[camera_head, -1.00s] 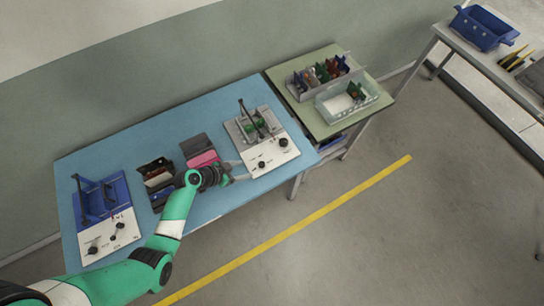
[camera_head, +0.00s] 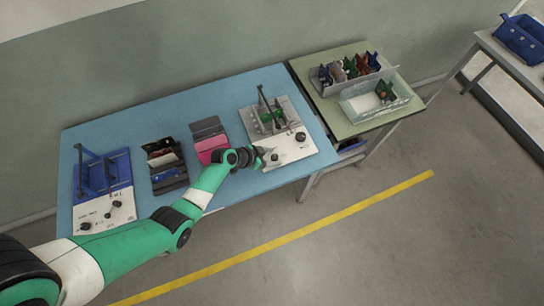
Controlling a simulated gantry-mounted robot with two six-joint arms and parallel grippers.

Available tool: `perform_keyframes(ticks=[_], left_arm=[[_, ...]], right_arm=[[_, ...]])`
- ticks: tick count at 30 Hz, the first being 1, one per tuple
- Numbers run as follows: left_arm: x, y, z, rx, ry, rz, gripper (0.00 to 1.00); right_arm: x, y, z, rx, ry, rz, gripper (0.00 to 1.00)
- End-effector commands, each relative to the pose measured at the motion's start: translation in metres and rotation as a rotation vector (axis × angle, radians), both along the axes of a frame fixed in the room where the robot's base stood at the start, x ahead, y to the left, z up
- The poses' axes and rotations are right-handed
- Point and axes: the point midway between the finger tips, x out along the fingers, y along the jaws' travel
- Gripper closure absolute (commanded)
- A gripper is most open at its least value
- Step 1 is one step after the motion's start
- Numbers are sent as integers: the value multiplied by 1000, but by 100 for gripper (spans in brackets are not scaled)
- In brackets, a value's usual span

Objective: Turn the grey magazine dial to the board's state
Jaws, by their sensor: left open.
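The grey magazine (camera_head: 246,124) stands at the right end of the blue table, with a green board (camera_head: 265,116) in it and a raised dark lever. Its white front panel (camera_head: 296,152) carries two black dials, one at the front left (camera_head: 275,158) and one at the back right (camera_head: 301,137). My left gripper (camera_head: 267,157) is open at the panel's left side, its fingertips close to the front-left dial. I cannot tell whether they touch it. The dial's pointer and the panel markings are too small to read. My right gripper is out of view.
A blue magazine (camera_head: 117,166) with its own white dial panel stands at the left. A black bin (camera_head: 172,184) and a pink-fronted box (camera_head: 211,145) stand between. A green side table (camera_head: 337,117) holds a board rack (camera_head: 328,87) and a clear tray (camera_head: 403,98).

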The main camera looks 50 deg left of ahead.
Motion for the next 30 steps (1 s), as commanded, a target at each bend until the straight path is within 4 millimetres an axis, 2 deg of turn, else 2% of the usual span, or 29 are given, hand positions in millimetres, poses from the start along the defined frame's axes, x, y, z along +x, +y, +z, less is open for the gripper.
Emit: perform_keyframes(ticks=[8,19,30], left_arm=[[2,0,-1,0,0,0,34],[2,0,-1,0,0,0,98],[1,-1,0,2,1,18,100]], right_arm=[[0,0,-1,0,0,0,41],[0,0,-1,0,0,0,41],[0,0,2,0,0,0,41]])
